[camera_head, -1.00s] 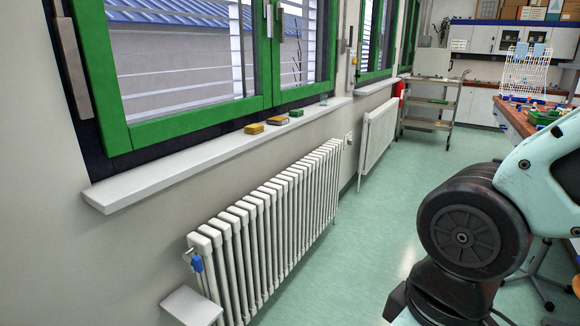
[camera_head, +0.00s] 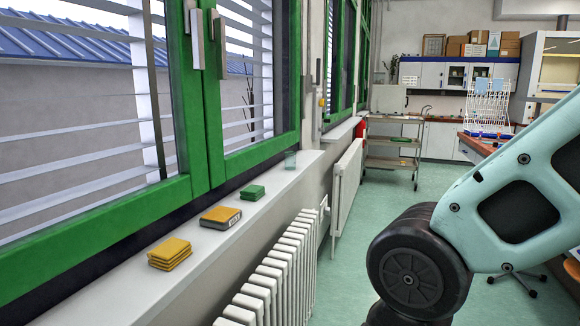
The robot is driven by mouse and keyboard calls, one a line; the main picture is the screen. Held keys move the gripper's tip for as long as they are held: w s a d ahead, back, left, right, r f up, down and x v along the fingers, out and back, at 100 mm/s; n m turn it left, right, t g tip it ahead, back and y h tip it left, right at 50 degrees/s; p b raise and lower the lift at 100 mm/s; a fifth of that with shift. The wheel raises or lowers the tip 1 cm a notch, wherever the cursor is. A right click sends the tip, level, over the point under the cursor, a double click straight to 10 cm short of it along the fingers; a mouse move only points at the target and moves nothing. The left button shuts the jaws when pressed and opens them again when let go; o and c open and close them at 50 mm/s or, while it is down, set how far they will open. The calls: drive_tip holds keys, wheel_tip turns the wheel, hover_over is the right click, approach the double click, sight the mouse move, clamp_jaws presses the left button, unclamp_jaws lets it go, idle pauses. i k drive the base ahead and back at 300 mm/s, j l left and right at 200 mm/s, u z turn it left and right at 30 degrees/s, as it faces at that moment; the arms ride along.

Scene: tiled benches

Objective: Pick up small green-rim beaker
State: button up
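A small clear beaker with a greenish tint (camera_head: 290,161) stands upright at the far end of the near white windowsill (camera_head: 225,250), close to the green window frame. It is small in the picture, and I cannot make out its rim colour clearly. My arm fills the right side of the view. My gripper is not in view.
A white radiator (camera_head: 285,265) stands below. A metal trolley (camera_head: 392,150) is farther back. The green floor (camera_head: 365,210) between is open.

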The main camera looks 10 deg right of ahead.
sight(290, 157)
drive_tip(key=i+l+u, duration=0.15)
drive_tip(key=i+l, duration=0.65)
drive_tip(key=i, duration=0.3)
drive_tip(key=i+l+u, duration=0.1)
drive_tip(key=i+l, duration=0.85)
drive_tip(key=i, duration=0.1)
